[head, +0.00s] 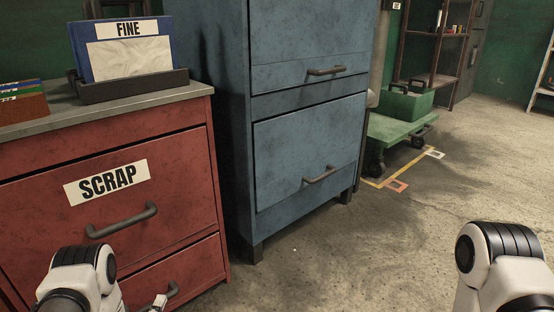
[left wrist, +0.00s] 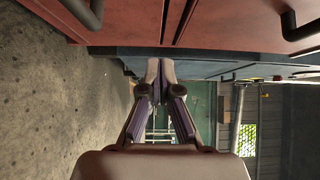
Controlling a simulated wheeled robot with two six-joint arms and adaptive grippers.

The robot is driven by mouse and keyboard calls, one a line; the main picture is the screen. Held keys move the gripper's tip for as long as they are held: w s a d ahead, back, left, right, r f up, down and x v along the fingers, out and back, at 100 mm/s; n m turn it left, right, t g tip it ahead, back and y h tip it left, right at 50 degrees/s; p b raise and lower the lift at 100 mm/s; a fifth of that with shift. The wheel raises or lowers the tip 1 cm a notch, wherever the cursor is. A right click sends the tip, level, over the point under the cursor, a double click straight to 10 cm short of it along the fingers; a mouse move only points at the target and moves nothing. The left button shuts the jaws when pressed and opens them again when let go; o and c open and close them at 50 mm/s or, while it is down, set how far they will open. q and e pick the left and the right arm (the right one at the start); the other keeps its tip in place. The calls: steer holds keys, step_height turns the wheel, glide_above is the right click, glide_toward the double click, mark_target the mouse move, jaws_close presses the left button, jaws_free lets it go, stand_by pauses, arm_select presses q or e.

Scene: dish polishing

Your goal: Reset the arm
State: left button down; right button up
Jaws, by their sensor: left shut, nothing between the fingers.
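My left arm comes in at the bottom left of the head view. A small part of my left gripper (head: 158,302) shows at the bottom edge, in front of the red cabinet (head: 190,166). In the left wrist view my left gripper (left wrist: 161,72) has its fingertips together, shut with nothing between them. It appears apart from the cabinets. Part of my right arm shows at the bottom right of the head view over the floor; its gripper is out of view.
The red cabinet has a "SCRAP" drawer (head: 105,185) with a bar handle (head: 122,220). A blue cabinet (head: 308,140) stands beside it. A "FINE" holder (head: 130,84) sits on the red cabinet. A green cart (head: 396,130) stands behind. The concrete floor (head: 400,240) at right is clear.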

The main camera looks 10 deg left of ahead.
arm_select(q)
steer(key=d+r+g+h+p, duration=0.25)
steer(key=d+r+p, duration=0.2)
steer(key=d, duration=0.65)
steer(key=s+d+f+n+g+y, duration=0.1)
steer(key=s+d+f+n+g, duration=0.15)
steer(key=s+n+g, duration=0.95)
steer(key=s+d+f+n+g, duration=0.1)
steer(key=s+f+n+g, duration=0.3)
steer(key=s, duration=1.4)
step_height(320, 180, up, 39)
steer(key=n+p, duration=0.1)
steer(key=p, duration=3.7)
steer(key=shift+w+f+n, duration=0.15)
steer(key=shift+w+n, duration=0.1)
steer(key=shift+n, duration=0.05)
